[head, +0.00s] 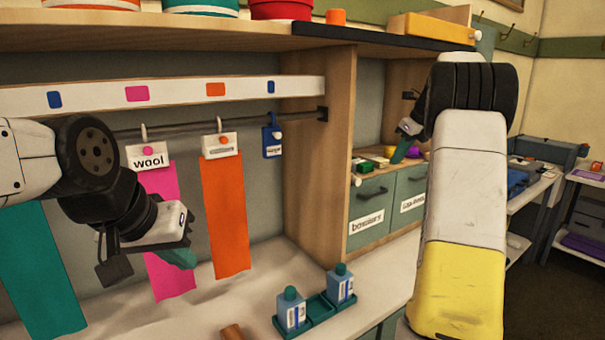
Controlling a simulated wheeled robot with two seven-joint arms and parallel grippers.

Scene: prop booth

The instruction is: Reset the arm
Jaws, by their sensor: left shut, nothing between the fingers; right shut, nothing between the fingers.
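My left arm comes in from the left, and its gripper (181,256) hangs in front of the pink cloth strip (160,192). Its green fingertips are shut with nothing seen between them. My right arm rises large on the right side with a white and yellow link. Its gripper (401,152) is small and partly hidden behind the arm, in front of the shelf with drawers. Its green fingertips are shut and hold nothing that I can see.
An orange strip (226,215) and a teal strip (40,270) hang at the left. Two blue bottles with green caps (291,307) (341,284) stand in a green tray (318,308) on the counter. Labelled drawers (370,208) sit behind my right arm. A brown object (232,333) lies at the front.

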